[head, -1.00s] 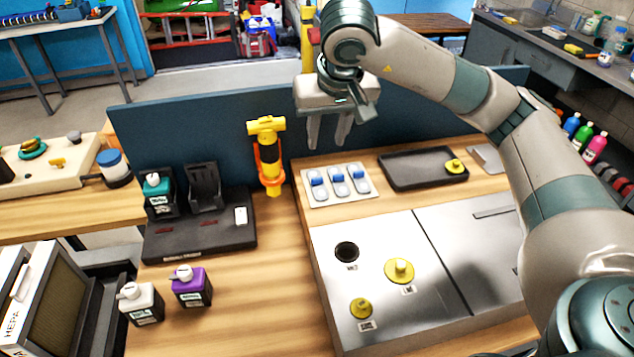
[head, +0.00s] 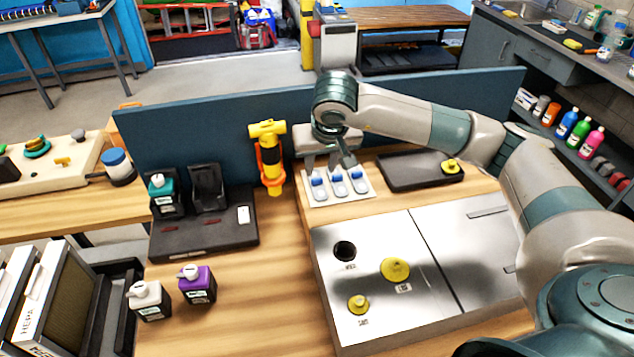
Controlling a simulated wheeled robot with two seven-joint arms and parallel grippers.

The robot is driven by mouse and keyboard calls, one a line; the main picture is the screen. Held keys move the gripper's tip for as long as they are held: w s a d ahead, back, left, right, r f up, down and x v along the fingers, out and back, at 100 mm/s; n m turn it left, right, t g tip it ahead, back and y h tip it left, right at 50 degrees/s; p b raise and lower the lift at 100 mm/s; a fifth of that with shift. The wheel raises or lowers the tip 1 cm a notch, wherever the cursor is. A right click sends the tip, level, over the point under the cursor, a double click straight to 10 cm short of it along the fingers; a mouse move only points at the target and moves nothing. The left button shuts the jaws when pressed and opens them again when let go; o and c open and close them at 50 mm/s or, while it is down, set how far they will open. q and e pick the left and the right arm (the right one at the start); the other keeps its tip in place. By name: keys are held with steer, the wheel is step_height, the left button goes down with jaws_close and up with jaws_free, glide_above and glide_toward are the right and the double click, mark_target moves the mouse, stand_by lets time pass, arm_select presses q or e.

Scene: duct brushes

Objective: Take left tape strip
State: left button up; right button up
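Three tape strips with blue tops lie side by side on a white plate (head: 345,195) at the back of the workbench. The left tape strip (head: 318,187) is partly covered at its far end by my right gripper. The middle strip (head: 339,187) and the right strip (head: 360,184) lie beside it. My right gripper (head: 321,168) points down over the far end of the left strip. Its fingers look apart, with nothing visibly held. Whether they touch the strip cannot be told. My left gripper is out of view.
A blue partition (head: 220,130) stands close behind the plate. A yellow flashlight-like tool (head: 268,155) stands to the left, a black tray (head: 405,172) to the right. A metal duct panel (head: 380,315) with yellow knobs lies in front. Bare wood is left of it.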

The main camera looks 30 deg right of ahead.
mark_target(317, 178)
steer(key=shift+p+x, duration=0.8)
steer(key=shift+p, duration=0.15)
steer(key=shift+p+x, duration=0.6)
steer(key=shift+x, duration=0.45)
steer(key=shift+w+a+f, duration=0.15)
steer(key=shift+w+f, duration=0.05)
steer(key=shift+f, duration=0.55)
steer(key=shift+c, duration=0.6)
steer(key=c, duration=0.6)
